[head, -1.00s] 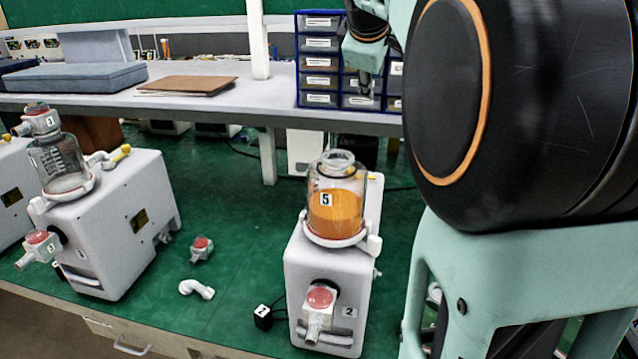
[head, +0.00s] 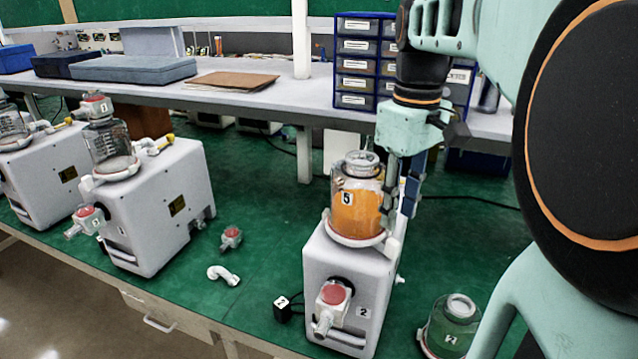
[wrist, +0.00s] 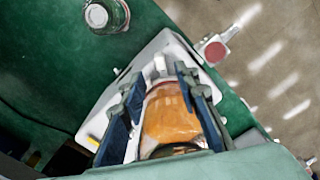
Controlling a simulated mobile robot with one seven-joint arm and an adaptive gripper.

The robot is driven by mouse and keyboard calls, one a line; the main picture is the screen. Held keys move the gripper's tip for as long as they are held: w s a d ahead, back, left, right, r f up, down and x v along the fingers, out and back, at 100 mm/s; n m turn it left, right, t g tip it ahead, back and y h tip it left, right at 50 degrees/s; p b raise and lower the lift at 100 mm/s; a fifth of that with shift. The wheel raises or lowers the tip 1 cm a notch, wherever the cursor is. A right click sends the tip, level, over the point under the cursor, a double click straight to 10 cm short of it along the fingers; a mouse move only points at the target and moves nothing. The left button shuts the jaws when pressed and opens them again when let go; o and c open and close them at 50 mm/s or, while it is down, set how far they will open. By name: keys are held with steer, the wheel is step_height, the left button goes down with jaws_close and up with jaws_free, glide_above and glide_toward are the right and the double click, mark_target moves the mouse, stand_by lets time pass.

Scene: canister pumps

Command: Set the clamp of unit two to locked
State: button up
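Unit two (head: 345,290) is a white pump box marked 2 with a red-capped valve (head: 333,295) on its front. A canister (head: 357,212) marked 5, with orange contents, stands upright on it. A white clamp collar (head: 350,241) circles the canister's foot; its fitting at the right is partly hidden by my gripper, and I cannot tell if it is locked. My gripper (head: 400,215) points down at the canister's right side. In the wrist view its blue fingers (wrist: 160,78) are apart, with the orange canister (wrist: 170,118) showing between them; contact is unclear.
A white elbow pipe (head: 223,275), a loose red-capped valve (head: 231,238) and a black tag block (head: 282,308) lie to the left. Another pump (head: 155,210) stands farther left. A drawer cabinet (head: 357,60) is behind.

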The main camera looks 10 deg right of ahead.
mark_target(394, 241)
step_height(394, 241, down, 8)
stand_by(0.5)
jaws_close()
